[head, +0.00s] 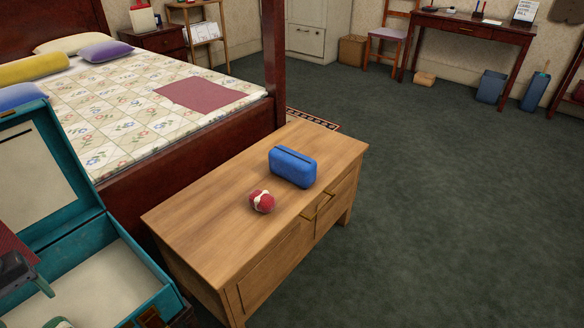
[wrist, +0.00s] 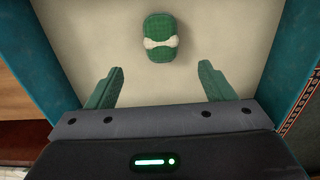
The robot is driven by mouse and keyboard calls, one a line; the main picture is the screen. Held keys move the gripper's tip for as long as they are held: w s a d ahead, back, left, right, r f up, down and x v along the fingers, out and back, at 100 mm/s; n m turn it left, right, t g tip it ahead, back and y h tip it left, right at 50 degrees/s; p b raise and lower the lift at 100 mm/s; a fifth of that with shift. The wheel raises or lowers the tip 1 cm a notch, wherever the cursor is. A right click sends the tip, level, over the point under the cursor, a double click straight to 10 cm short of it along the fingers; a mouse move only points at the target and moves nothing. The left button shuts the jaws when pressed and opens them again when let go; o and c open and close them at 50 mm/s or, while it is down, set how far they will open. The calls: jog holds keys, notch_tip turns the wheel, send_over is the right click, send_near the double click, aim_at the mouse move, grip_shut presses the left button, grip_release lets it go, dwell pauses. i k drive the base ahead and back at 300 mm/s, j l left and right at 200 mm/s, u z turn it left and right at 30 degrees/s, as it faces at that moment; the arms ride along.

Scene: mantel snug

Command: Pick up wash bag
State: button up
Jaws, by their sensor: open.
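The blue wash bag (head: 293,166), a rounded box shape with a dark zip line on top, lies on the wooden chest (head: 190,217) near its right end. My gripper (wrist: 161,68) is open and empty, its two green fingers spread apart. In the head view it shows at the lower left edge (head: 40,286), over the open teal suitcase (head: 158,303), well left of the wash bag. The wash bag does not show in the wrist view. A green roll with a white band (wrist: 159,38) lies on the suitcase's pale floor, just beyond my fingertips.
A red roll with a white band (head: 262,201) sits on the chest close to the wash bag, front left of it. The suitcase's raised lid (head: 40,170) stands at left. A bed with a dark post (head: 274,60) is behind the chest. Dark carpet to the right is clear.

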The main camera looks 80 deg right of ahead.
aim_at(298, 169)
jog(key=k+l+z, duration=0.1)
jog(key=l, duration=0.35)
jog(key=k+l+z, duration=0.1)
jog(key=k+l, duration=0.15)
jog(key=l, duration=0.25)
jog(key=k+l+z, duration=0.1)
jog(key=l, duration=0.4)
jog(key=k+l+z, duration=0.1)
jog(key=l, duration=0.4)
jog(key=k+l+z, duration=0.1)
jog(key=l, duration=0.4)
jog(key=k+l+z, duration=0.1)
jog(key=l, duration=0.45)
jog(key=k, duration=0.05)
